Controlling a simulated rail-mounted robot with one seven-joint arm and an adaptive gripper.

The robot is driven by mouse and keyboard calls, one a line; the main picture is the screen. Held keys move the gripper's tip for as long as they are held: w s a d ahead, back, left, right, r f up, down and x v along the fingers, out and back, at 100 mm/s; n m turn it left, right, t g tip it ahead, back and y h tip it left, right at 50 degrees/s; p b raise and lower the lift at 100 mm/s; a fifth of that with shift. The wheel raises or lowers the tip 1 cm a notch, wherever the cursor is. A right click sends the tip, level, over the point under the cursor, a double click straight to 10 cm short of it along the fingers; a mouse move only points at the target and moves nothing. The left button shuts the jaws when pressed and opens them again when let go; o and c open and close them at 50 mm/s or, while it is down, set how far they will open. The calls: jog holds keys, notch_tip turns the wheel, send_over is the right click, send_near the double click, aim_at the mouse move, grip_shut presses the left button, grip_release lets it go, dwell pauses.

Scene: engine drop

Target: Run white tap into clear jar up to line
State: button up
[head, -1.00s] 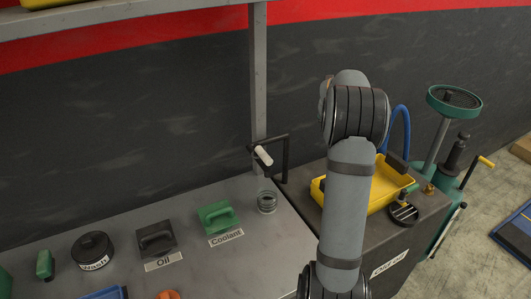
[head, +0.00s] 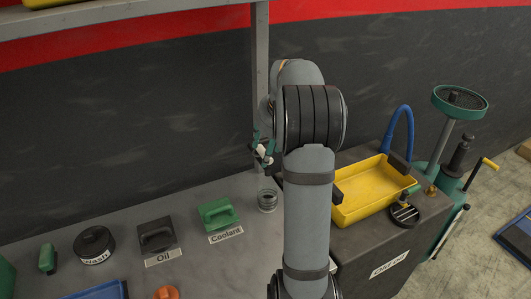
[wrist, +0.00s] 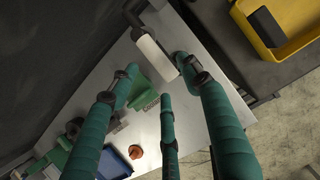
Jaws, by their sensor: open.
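The white tap handle (head: 264,151) is on the dark pipe above the right end of the metal bench. It shows as a white cylinder in the wrist view (wrist: 157,57). The clear jar (head: 267,201) stands upright on the bench below the tap, with dark rings around it. Its fill level and line are too small to tell. My gripper (wrist: 158,76) has teal fingers and is open, with fingertips spread close around the near end of the white handle. Contact cannot be told. In the head view my arm hides most of the gripper and the dark pipe.
A yellow tray (head: 365,193) sits on the dark cabinet at right. A grey post (head: 260,90) rises behind the tap.

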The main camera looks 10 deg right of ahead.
aim_at(263, 155)
jog(key=shift+x, duration=1.35)
jog(key=shift+c, duration=0.9)
grip_shut()
